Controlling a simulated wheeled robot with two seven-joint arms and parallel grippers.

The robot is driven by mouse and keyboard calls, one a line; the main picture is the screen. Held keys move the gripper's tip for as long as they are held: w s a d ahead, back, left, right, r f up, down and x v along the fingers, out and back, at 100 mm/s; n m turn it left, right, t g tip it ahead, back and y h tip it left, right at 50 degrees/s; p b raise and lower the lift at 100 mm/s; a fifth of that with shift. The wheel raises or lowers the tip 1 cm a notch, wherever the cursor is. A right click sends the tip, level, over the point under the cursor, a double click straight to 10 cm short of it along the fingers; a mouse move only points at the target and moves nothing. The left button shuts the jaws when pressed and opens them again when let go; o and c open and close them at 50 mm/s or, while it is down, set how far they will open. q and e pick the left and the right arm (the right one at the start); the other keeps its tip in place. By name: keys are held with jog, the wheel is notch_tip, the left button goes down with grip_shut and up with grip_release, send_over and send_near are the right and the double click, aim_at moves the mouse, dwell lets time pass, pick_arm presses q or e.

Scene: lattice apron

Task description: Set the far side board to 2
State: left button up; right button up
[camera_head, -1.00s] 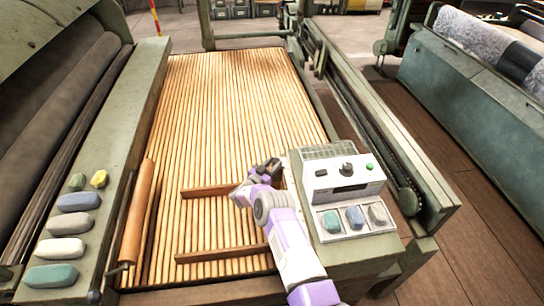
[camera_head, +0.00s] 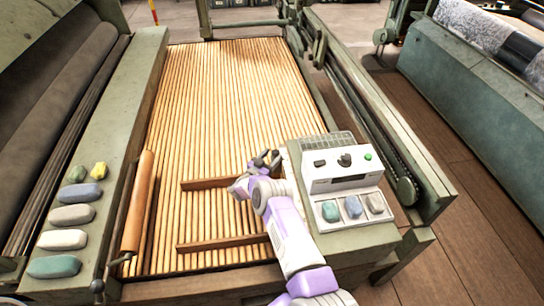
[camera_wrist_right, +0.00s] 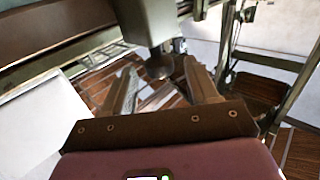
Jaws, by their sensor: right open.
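Two brown wooden boards lie across the slatted lattice apron (camera_head: 215,100), toward its near end. The far side board (camera_head: 208,183) is the one farther from me; the near board (camera_head: 212,244) lies closer. My right gripper (camera_head: 266,157) is open, by the right end of the far board and left of the control box; my wrist hides that end. In the right wrist view, a dark rounded knob-like part (camera_wrist_right: 159,66) shows between the open fingers; I cannot tell whether they touch it. I can read no scale numbers. My left gripper is not in view.
A control box (camera_head: 345,165) with buttons and a knob stands right of my forearm, close to it. Several coloured stones (camera_head: 72,214) lie on the left machine ledge. A wooden roller (camera_head: 137,205) borders the apron's left side. The apron's far part is clear.

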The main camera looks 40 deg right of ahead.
jog(key=p+v, duration=0.1)
jog(key=v, duration=0.6)
jog(key=shift+p, duration=0.35)
